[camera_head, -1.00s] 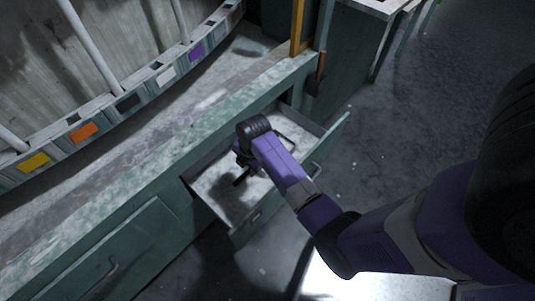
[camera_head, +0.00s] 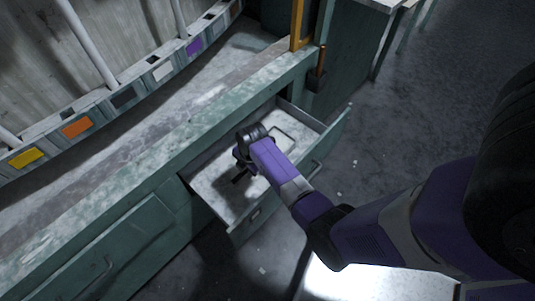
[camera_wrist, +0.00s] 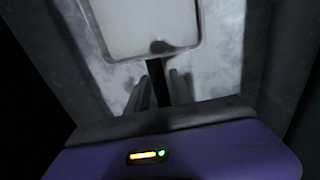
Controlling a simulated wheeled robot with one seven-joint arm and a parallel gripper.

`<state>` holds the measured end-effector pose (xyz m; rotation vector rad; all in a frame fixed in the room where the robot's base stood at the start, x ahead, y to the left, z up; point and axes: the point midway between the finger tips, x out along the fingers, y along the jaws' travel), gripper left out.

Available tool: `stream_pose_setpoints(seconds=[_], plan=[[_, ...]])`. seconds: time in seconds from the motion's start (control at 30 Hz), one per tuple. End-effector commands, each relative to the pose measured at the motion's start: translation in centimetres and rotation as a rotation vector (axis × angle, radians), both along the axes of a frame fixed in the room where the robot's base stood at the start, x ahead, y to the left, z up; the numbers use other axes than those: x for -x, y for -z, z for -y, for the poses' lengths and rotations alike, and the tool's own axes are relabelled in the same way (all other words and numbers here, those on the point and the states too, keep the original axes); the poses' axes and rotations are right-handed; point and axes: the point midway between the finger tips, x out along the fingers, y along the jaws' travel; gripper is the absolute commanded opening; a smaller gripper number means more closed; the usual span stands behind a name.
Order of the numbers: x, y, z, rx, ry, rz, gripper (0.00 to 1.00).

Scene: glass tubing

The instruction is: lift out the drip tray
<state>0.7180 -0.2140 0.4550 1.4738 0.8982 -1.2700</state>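The drip tray is a pale, flat rectangle with a rim, lying in the open drawer. It shows in the head view (camera_head: 286,136), just right of my gripper (camera_head: 240,172), and at the top of the wrist view (camera_wrist: 145,25). A dark bar, apparently its handle (camera_wrist: 157,78), runs from the tray's near edge down between my fingers. In the wrist view my gripper (camera_wrist: 160,88) has its two grey fingers apart, one on each side of the bar. Whether they touch it is unclear. My wrist hides part of the tray in the head view.
The green drawer (camera_head: 236,204) is pulled out, with walls around the tray and a pale bottom. The worn green bench (camera_head: 150,145) runs above it at the left. A yellow post (camera_head: 298,25) stands on the bench. The floor to the right is clear.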

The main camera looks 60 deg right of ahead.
Motion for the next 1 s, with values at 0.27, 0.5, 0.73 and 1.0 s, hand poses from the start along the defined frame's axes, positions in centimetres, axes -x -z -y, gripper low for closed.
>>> stream_pose_setpoints(seconds=[0.27, 0.5, 0.73, 1.0], plan=[[0.03, 0.00, -0.01, 0.000, 0.000, 0.000, 0.00], [0.03, 0.00, -0.02, 0.000, 0.000, -0.001, 0.00], [0.04, 0.00, -0.02, 0.000, 0.000, -0.001, 0.00], [0.03, 0.01, -0.02, 0.000, 0.000, -0.001, 0.00]])
